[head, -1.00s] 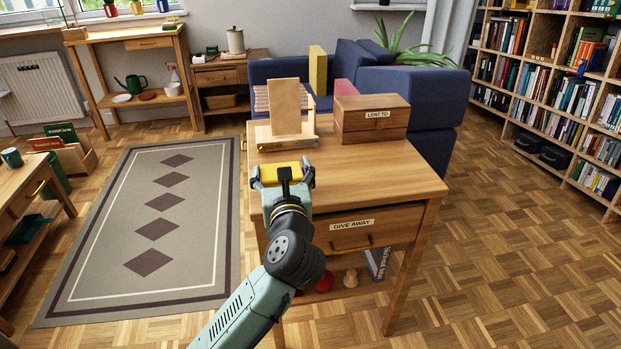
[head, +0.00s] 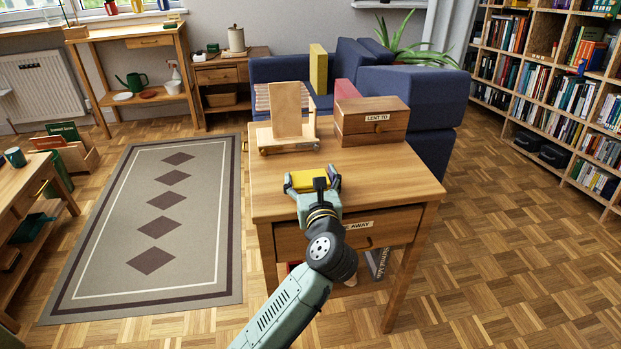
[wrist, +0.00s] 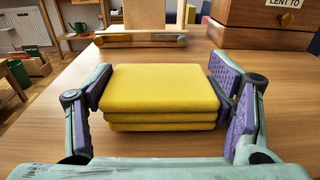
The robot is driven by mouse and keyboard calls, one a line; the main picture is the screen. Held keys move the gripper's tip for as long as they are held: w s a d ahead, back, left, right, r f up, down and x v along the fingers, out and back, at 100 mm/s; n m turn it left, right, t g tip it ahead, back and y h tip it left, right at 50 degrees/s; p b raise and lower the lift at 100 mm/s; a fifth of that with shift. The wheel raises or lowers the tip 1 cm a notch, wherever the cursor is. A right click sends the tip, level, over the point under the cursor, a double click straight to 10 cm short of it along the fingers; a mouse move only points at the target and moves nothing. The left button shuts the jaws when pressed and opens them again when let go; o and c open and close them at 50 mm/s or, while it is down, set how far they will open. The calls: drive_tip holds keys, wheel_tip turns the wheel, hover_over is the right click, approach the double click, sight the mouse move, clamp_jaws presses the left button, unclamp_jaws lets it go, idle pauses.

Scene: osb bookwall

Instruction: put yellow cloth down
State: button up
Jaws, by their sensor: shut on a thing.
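The yellow cloth (wrist: 165,90) is folded into a thick stack of layers in the wrist view. It also shows in the head view (head: 313,184) over the front left of the wooden table (head: 390,185). My gripper (head: 312,181) is shut on the cloth, with a purple-padded finger on either side of it. The cloth lies level, at or just above the tabletop; I cannot tell if its underside touches the wood. My gripper hides part of the cloth in the head view.
A wooden stand with an upright board (head: 287,110) is behind the cloth. A wooden box labelled "LENT TO" (head: 372,120) stands at the table's back right. The tabletop's right side is clear. A drawer (head: 400,226) is below. A blue sofa (head: 420,90) stands behind the table.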

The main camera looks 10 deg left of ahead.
drive_tip(key=shift+f, duration=0.2)
drive_tip(key=o, duration=1.1)
drive_tip(key=shift+o, duration=0.2)
drive_tip(key=shift+r, duration=0.1)
drive_tip(key=shift+r, duration=0.15)
drive_tip(key=b+v, duration=0.2)
drive_tip(key=v, duration=0.4)
drive_tip(key=shift+s+f, duration=0.15)
drive_tip(key=shift+f, duration=0.1)
drive_tip(key=shift+r+p+v, duration=0.2)
drive_tip(key=shift+p+v, duration=2.7)
drive_tip(key=shift+p, duration=1.7)
